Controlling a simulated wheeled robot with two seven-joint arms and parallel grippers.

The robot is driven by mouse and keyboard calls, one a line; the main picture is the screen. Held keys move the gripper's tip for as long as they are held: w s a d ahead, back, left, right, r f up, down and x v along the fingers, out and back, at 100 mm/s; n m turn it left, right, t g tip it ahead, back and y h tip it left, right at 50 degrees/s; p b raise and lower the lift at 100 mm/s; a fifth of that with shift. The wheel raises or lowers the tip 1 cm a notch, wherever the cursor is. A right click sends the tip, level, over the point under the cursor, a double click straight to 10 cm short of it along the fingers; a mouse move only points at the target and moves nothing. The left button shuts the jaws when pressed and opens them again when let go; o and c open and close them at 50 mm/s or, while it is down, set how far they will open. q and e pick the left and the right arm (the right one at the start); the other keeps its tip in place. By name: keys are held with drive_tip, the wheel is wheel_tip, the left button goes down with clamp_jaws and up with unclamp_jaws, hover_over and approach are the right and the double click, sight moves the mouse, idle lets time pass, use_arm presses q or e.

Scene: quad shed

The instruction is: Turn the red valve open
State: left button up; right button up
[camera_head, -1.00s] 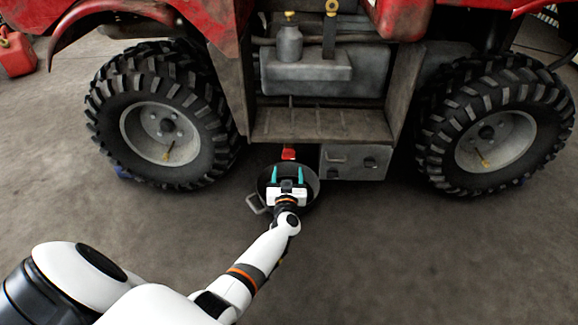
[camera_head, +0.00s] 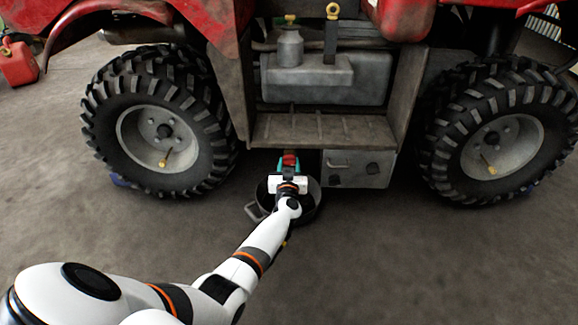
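The red valve (camera_head: 289,160) is a small red handle low under the middle of the red vehicle, just below its step. My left gripper (camera_head: 289,168) reaches forward to it over a dark round pan (camera_head: 313,203). Its teal fingers stand on either side of the red handle, close against it, and look shut on it. The gripper's white body hides the lower part of the valve and much of the pan. My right gripper is not in view.
A metal step (camera_head: 322,130) hangs just above the valve. A grey box (camera_head: 357,168) is close on the right. Large tyres stand at left (camera_head: 160,125) and right (camera_head: 492,140). A red fuel can (camera_head: 18,62) is far left. The front floor is clear.

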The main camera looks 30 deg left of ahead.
use_arm(q)
drive_tip(key=shift+c, duration=1)
drive_tip(key=shift+n, duration=0.4)
drive_tip(key=n, duration=0.2)
drive_tip(key=shift+n+p, duration=0.3)
drive_tip(key=shift+n, duration=0.1)
drive_tip(key=n, duration=0.4)
drive_tip(key=shift+s+a+f+n, duration=0.1)
drive_tip(key=shift+a+f+n, duration=0.05)
drive_tip(key=shift+n, duration=0.15)
drive_tip(key=n+b, duration=0.1)
drive_tip(key=n, duration=0.3)
drive_tip(key=shift+f, duration=0.1)
drive_tip(key=n+b, duration=0.1)
drive_tip(key=n, duration=0.4)
drive_tip(key=shift+s+f+n, duration=0.1)
drive_tip(key=shift+n, duration=0.5)
